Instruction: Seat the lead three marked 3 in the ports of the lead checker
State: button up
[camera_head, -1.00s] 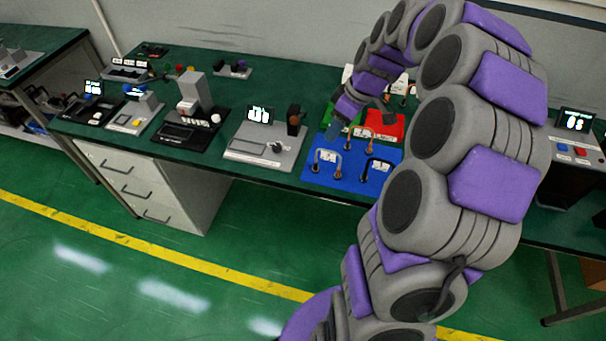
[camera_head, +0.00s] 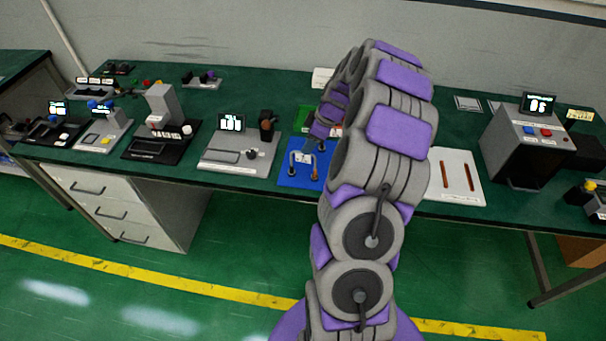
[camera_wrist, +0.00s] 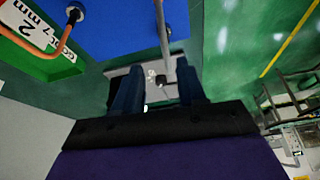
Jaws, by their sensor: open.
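In the wrist view my gripper (camera_wrist: 158,88) is open, its two dark fingers apart. A grey lead (camera_wrist: 161,30) with a dark end runs down to the gap between the fingertips; I cannot tell its depth. An orange lead (camera_wrist: 62,40) beside a label reading 2 stands at upper left. In the head view a grey lead (camera_head: 291,160) and an orange-ended lead (camera_head: 315,166) stand on the blue board (camera_head: 298,181). My arm hides part of the board, and the gripper is not clear there. No 3 is legible, and I cannot tell which device is the lead checker.
A grey unit with a lit display (camera_head: 231,122) stands left of the blue board. A white plate with two brown slots (camera_head: 462,192) and a dark box with a display (camera_head: 530,140) are on the right. Green and red parts lie behind the board, partly hidden by my arm.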

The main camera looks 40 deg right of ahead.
aim_at(301, 158)
jog(key=shift+s+a+b+x, duration=0.1)
jog(key=shift+b+x, duration=0.2)
jog(key=shift+x, duration=1)
jog(key=shift+s+a+b+x, duration=0.15)
jog(key=shift+b+x, duration=0.15)
jog(key=shift+x, duration=1.05)
jog(key=shift+s+a+b+x, duration=0.1)
jog(key=shift+b+x, duration=0.2)
jog(key=shift+x, duration=1)
jog(key=shift+d, duration=0.1)
grip_shut()
